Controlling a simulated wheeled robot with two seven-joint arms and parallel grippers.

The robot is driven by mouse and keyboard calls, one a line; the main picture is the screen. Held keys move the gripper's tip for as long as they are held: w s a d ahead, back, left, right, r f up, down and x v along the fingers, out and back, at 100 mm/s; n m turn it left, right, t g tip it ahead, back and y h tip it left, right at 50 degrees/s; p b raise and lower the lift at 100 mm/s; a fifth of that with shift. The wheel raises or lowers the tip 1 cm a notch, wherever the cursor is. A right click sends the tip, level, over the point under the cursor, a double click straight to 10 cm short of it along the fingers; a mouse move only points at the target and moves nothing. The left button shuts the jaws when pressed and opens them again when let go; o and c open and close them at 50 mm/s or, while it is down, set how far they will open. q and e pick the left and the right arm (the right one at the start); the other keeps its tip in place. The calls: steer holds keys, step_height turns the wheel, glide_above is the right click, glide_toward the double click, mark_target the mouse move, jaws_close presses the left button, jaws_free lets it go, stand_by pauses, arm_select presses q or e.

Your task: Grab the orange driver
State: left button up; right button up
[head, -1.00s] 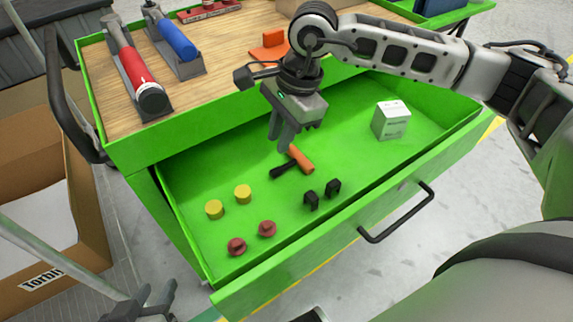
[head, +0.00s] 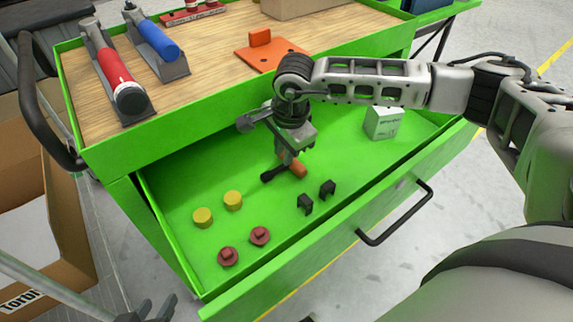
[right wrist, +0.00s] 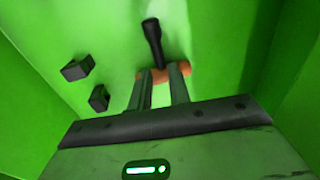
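The orange driver lies on the green drawer floor. Its orange handle (head: 298,169) and black shaft (head: 272,175) show in the head view, partly covered by my right gripper. My right gripper (head: 286,160) points down at it. In the right wrist view, the two fingers (right wrist: 160,72) are apart, with the black part of the driver (right wrist: 152,38) between their tips and the orange handle (right wrist: 186,69) crossing behind them. I cannot tell whether they touch it. My left gripper (head: 156,306) is at the bottom left edge, outside the drawer, its fingers apart.
The drawer also holds yellow cylinders (head: 203,217), red knobs (head: 228,256), black clips (head: 305,204) and a white box (head: 383,122). The drawer's front wall with a black handle (head: 396,212) is near. The wooden cart top (head: 205,80) overhangs the drawer's back.

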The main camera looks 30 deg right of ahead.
mark_target(282, 166)
steer(key=f, duration=0.3)
steer(key=f+b, duration=0.1)
steer(key=shift+w+a+f, duration=0.1)
steer(key=shift+w+f, duration=0.15)
steer(key=shift+w, duration=0.05)
jaws_close()
steer(key=shift+r, duration=0.1)
